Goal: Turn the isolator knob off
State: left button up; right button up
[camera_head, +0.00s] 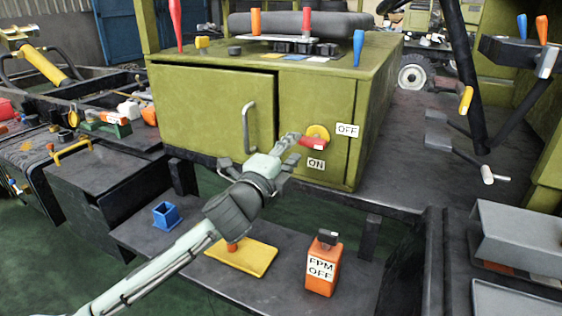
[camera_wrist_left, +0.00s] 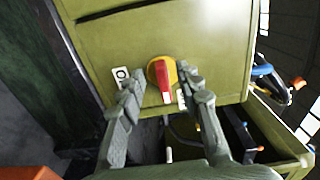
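The isolator knob (camera_head: 312,143) has a red handle on a yellow round base, on the front of the green cabinet (camera_head: 205,110). An OFF label (camera_head: 348,130) is to its right and an ON label (camera_head: 316,163) is below it. My left gripper (camera_head: 287,148) is at the cabinet front, close to the knob's left side. In the left wrist view, the gripper (camera_wrist_left: 160,82) is open, with one finger on each side of the red handle (camera_wrist_left: 163,84). I cannot tell whether a finger touches it. My right gripper is not in view.
A vertical door handle (camera_head: 250,127) sticks out left of the knob. Below are a blue square cup (camera_head: 166,216), a yellow plate (camera_head: 240,258) and an orange FPM OFF box (camera_head: 323,272). Several coloured levers stand on the cabinet top. Pedals (camera_head: 440,130) are at the right.

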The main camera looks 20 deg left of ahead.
pick_arm(q)
jog(key=s, duration=0.6)
jog(key=shift+s, duration=0.4)
jog(key=shift+a, duration=0.1)
